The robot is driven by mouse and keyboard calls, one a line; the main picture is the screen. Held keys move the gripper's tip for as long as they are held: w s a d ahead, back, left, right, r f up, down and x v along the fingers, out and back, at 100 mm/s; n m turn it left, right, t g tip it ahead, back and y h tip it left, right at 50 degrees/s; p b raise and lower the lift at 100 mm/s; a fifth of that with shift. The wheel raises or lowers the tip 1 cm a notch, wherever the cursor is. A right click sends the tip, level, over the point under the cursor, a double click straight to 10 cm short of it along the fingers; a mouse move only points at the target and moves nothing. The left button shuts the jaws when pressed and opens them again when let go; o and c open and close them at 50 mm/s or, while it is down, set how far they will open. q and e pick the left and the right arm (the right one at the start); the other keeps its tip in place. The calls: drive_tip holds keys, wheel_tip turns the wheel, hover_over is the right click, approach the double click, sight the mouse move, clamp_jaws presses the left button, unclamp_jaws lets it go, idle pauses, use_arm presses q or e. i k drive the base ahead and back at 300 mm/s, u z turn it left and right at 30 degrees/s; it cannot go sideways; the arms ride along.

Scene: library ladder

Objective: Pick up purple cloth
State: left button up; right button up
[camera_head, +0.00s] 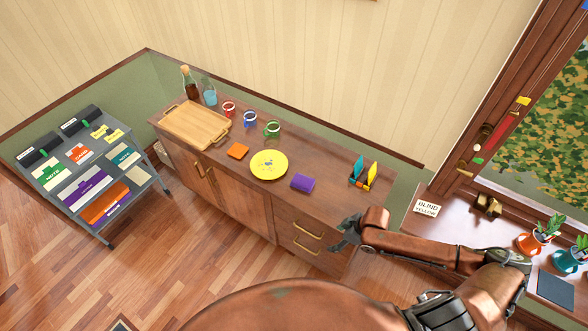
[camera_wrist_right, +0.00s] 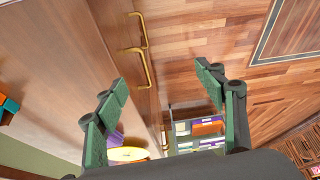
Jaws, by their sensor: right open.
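The purple cloth (camera_head: 302,183), a small folded block, lies on the wooden sideboard (camera_head: 225,150) between the yellow plate (camera_head: 269,164) and the rack of coloured cards. My right gripper (camera_head: 347,233) is open and empty, off the front edge of the sideboard and to the right of the cloth. In the right wrist view, the open fingers (camera_wrist_right: 160,85) are spread apart over the drawer fronts and floor. A sliver of the purple cloth (camera_wrist_right: 116,138) shows there behind the left finger, beside the plate. My left gripper is not in view.
An orange cloth (camera_head: 238,151), several mugs (camera_head: 250,119) and a wooden tray (camera_head: 196,125) share the sideboard. The card rack (camera_head: 364,175) stands at its right end. Drawer handles (camera_head: 307,230) stick out in front. A grey cart (camera_head: 88,180) stands left.

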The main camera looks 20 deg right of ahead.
sight(300, 181)
drive_tip(key=z, duration=0.05)
drive_tip(key=i, duration=1.05)
